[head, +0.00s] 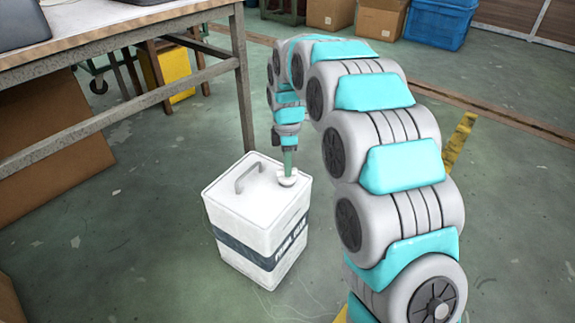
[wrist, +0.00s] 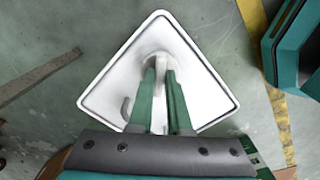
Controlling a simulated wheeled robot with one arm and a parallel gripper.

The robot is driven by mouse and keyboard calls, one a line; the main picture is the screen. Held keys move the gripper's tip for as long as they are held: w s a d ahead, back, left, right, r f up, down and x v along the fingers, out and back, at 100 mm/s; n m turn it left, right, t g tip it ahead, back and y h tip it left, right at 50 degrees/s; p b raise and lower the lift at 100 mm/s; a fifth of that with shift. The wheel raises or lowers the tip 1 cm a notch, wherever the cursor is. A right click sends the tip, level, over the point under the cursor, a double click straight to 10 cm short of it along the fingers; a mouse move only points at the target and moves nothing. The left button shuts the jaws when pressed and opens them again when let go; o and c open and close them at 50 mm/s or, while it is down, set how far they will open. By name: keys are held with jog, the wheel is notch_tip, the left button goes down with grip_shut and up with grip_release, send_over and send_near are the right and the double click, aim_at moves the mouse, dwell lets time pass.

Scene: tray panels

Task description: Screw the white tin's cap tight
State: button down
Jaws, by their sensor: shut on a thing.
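The white tin (head: 253,222) stands upright on the floor, a square can with a dark band around its sides and a handle (head: 247,176) on top. Its pale cap (head: 287,181) sits near the right corner of the top. My gripper (head: 288,172) points down at the cap from above. In the wrist view the tin's top (wrist: 205,100) looks like a diamond, and the green fingers of my gripper (wrist: 160,68) are shut on the cap (wrist: 158,58) near the far corner. The fingers hide part of the cap, so its seating cannot be told.
A workbench (head: 120,45) with metal legs stands at the left, one leg close behind the tin. A yellow bin (head: 172,72) is beneath it. Cardboard boxes (head: 380,18) and a blue crate (head: 440,22) are at the back. The floor (head: 150,240) left of the tin is clear.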

dwell(0.6)
jog(key=shift+r+m+p, duration=0.15)
jog(key=shift+m+p, duration=0.65)
jog(key=shift+m, duration=0.4)
jog(key=m+p, duration=0.1)
jog(key=m, duration=0.2)
jog(key=shift+p, duration=0.4)
jog(key=m+p, duration=0.1)
jog(key=m, duration=0.3)
jog(key=shift+s, duration=0.1)
jog(key=m+p, duration=0.1)
jog(key=m, duration=0.2)
jog(key=shift+m, duration=0.4)
jog(key=m+p, duration=0.2)
jog(key=m, duration=0.4)
jog(key=m+p, duration=0.2)
jog(key=m, duration=0.4)
jog(key=shift+a+m, duration=0.1)
jog(key=shift+m, duration=0.3)
